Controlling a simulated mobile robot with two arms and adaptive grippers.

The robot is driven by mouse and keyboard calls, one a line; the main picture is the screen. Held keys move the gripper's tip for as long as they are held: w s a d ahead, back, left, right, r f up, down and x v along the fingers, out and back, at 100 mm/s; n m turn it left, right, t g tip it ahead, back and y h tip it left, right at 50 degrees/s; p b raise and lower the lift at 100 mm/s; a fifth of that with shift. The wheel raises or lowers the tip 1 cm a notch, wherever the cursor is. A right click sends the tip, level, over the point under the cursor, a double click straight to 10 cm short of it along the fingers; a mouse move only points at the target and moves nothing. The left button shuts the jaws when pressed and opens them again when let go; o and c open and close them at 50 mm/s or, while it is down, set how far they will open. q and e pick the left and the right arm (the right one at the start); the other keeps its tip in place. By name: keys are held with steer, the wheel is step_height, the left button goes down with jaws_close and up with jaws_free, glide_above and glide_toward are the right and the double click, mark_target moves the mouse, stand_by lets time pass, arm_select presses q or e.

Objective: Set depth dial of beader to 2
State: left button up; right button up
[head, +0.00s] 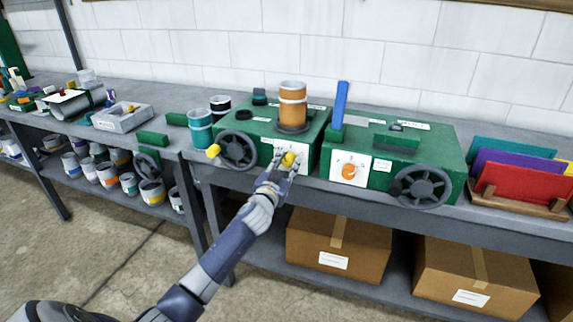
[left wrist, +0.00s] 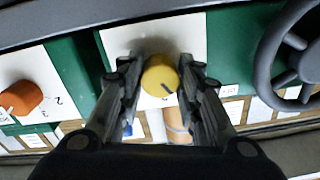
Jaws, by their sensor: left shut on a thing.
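A green machine (head: 262,128) stands on the bench, with a yellow dial (head: 289,159) on a white plate on its front. My left gripper (head: 286,166) reaches it from the front and is shut on the yellow dial. In the left wrist view the yellow dial (left wrist: 160,77) sits between the two fingers (left wrist: 160,85). A dark pointer line shows on its lower right; its scale numbers are mostly hidden. A second green machine (head: 440,155) to the right carries an orange dial (head: 348,171). I cannot read which machine is the beader. My right gripper is out of view.
Black handwheels (head: 238,150) stick out from both machines, one left of the yellow dial. An orange-banded can (head: 292,104) stands on the left machine. A blue upright bar (head: 340,104) stands by the right machine. Cardboard boxes (head: 338,244) sit on the lower shelf.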

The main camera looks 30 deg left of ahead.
arm_select(q)
steer(key=m, duration=0.6)
steer(key=shift+r, duration=0.1)
stand_by(0.5)
steer(key=o, duration=1.1)
steer(key=shift+s, duration=0.3)
steer(key=v, duration=1.1)
steer(key=shift+s, duration=0.25)
